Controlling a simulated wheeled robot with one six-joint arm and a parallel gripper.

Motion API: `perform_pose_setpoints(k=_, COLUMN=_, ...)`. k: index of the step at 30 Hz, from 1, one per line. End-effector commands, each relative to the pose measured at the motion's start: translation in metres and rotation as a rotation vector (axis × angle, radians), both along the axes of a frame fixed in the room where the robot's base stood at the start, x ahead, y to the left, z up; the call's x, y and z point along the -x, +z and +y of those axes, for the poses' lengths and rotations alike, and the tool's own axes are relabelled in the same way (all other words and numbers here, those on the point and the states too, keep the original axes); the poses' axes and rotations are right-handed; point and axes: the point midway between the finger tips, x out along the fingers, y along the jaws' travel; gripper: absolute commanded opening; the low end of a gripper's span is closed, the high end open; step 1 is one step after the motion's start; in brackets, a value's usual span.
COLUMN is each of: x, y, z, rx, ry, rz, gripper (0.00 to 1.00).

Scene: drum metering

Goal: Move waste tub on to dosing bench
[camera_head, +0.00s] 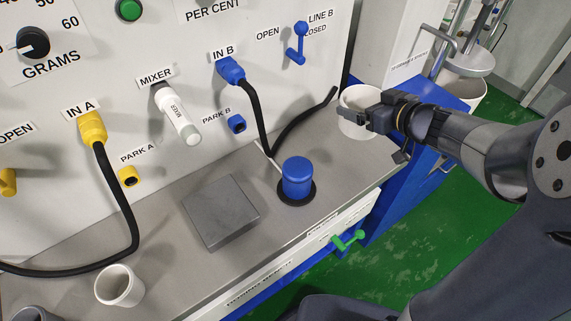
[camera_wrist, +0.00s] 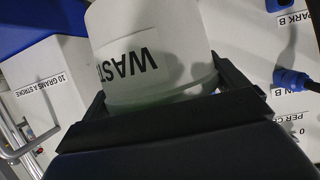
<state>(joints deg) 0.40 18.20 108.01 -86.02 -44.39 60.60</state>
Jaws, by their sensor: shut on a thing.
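The waste tub (camera_head: 357,104) is a white round tub at the right end of the dosing bench (camera_head: 335,165). In the wrist view the waste tub (camera_wrist: 150,50) fills the upper middle, with its "WASTE" lettering partly seen and upside down. My gripper (camera_head: 378,118) is shut on the tub, with one dark finger on each side of it in the wrist view (camera_wrist: 160,95). In the head view my gripper comes in from the right. Whether the tub's base touches the bench top is hard to tell.
A blue cylinder (camera_head: 297,178) stands on a black ring on the bench. A grey square plate (camera_head: 221,212) and a white cup (camera_head: 119,286) are to its left. Black hoses run from the blue IN B plug (camera_head: 231,70) and yellow IN A plug (camera_head: 92,128). A green-handled valve (camera_head: 348,240) juts from the front.

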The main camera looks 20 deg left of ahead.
Motion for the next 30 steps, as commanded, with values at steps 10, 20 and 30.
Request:
perform_pose_setpoints(k=10, x=0.0, y=-0.05, z=0.0, rx=-0.003, ry=-0.001, rz=0.004, gripper=0.68)
perform_pose_setpoints(k=20, x=0.0, y=-0.081, z=0.0, rx=-0.001, ry=-0.001, rz=0.003, gripper=0.68)
perform_pose_setpoints(k=30, x=0.0, y=-0.1, z=0.0, rx=0.0, ry=-0.001, rz=-0.001, gripper=0.68)
